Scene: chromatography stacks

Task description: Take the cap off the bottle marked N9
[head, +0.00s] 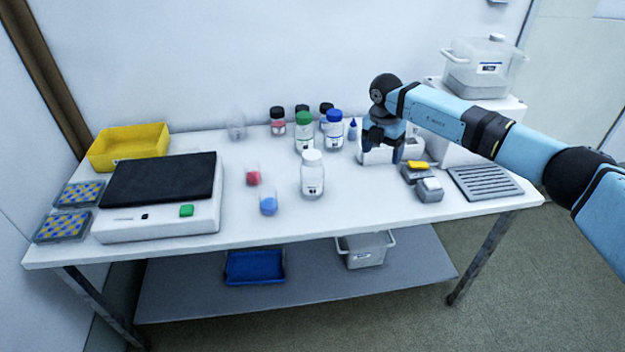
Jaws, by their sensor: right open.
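Several capped bottles stand on the white table; their labels are too small to read, so I cannot tell which is N9. A white-capped bottle (312,176) stands alone near the middle front. Behind it are a green-capped bottle (304,133) and a blue-capped bottle (333,131). A black-capped bottle with red contents (278,122) stands at the back, with two more dark-capped bottles partly hidden beside it. My right gripper (383,158) points down, open, to the right of the bottles, apart from them. My left gripper is out of view.
A balance-like device (160,195) and yellow tray (128,147) fill the left. Small red (253,176) and blue (268,204) containers stand left of the white-capped bottle. Grey blocks (428,190) and a slotted rack (485,183) lie right. The front middle edge is clear.

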